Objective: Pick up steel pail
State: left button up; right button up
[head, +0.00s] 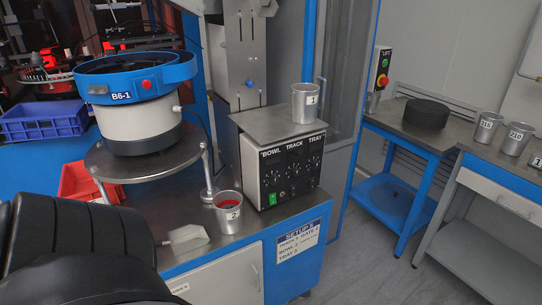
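Several steel pails are in the head view. One pail (304,103) with a small white number label stands upright on the metal plate on top of the control box. Another pail (228,212), labelled 2, stands upright on the bench in front of the box and holds something red. Two more pails (486,126) (516,139) stand on the right-hand table, and part of another (537,163) shows at the right edge. A black part of my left arm fills the lower left. Neither gripper's fingers show, and no pail is seen held.
The blue-rimmed bowl feeder (137,81) stands on a round raised plate at left. The control box (287,165) fills the bench's right part. A black disc (426,114) sits on the blue-framed table. Floor at right is clear.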

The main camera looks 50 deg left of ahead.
aim_at(227, 204)
jog(key=u, duration=0.3)
jog(key=i, duration=0.8)
jog(key=u, duration=1.05)
jog(key=i, duration=0.3)
jog(key=u, duration=0.35)
